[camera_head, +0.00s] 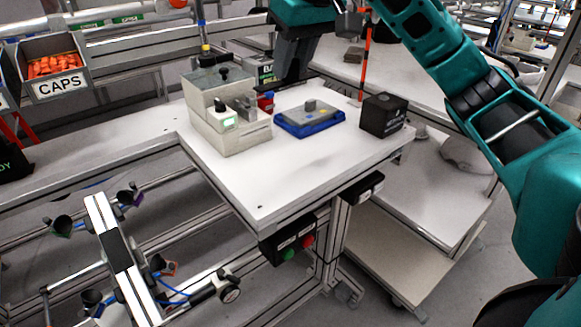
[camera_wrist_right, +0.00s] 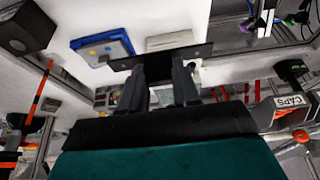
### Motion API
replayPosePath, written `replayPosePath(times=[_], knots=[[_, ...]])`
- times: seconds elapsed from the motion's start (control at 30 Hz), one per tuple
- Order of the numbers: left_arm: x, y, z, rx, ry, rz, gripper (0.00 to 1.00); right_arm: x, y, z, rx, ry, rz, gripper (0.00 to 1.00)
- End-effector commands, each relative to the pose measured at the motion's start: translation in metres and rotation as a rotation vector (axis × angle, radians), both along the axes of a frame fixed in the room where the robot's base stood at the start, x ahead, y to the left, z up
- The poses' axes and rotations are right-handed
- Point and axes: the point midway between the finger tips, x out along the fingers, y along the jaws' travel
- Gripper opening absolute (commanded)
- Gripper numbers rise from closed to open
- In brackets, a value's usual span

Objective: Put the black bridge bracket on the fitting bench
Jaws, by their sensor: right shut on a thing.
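My right gripper (camera_head: 286,80) comes in from the upper right in the head view, above the far edge of the white fitting bench (camera_head: 275,180). In the right wrist view my right gripper (camera_wrist_right: 166,75) is shut on the black bridge bracket (camera_wrist_right: 195,52), a flat dark bar lying across the fingertips. The bracket is held up over the bench's far side. In the head view it is small and dark against the gripper, so its outline is hard to tell. My left gripper is not in view.
On the bench stand a grey machine (camera_head: 215,110), a blue tray (camera_head: 310,127) with a grey plate, a black box (camera_head: 383,114) and a small red item (camera_head: 266,103). The bench's front is clear. A CAPS bin (camera_head: 54,70) is at upper left.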

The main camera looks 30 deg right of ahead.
Motion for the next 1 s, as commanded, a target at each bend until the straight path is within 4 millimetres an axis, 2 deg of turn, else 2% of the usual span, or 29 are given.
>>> replayPosePath(times=[0.03, 0.2, 0.4, 0.5, 0.73, 0.9, 1.0], knots=[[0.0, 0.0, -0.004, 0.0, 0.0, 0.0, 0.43, -0.001, 0.0, -0.016, -0.001, 0.005, 0.0, 0.0], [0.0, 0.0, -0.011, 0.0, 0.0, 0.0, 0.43, -0.001, 0.0, -0.062, -0.001, 0.007, 0.0, 0.0], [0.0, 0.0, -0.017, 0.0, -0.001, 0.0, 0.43, -0.002, -0.001, -0.112, 0.0, 0.007, -0.001, 0.0], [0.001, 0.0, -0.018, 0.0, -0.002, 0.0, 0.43, -0.001, 0.0, -0.132, 0.0, 0.005, -0.001, 0.0], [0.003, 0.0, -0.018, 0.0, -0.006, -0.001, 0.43, 0.0, 0.0, -0.152, 0.0, 0.0, -0.001, 0.0], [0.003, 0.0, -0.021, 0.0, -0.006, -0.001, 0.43, -0.001, 0.0, -0.177, 0.001, 0.004, 0.0, 0.0], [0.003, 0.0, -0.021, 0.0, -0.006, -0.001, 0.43, 0.0, 0.0, -0.185, 0.001, 0.001, 0.0, 0.0]])
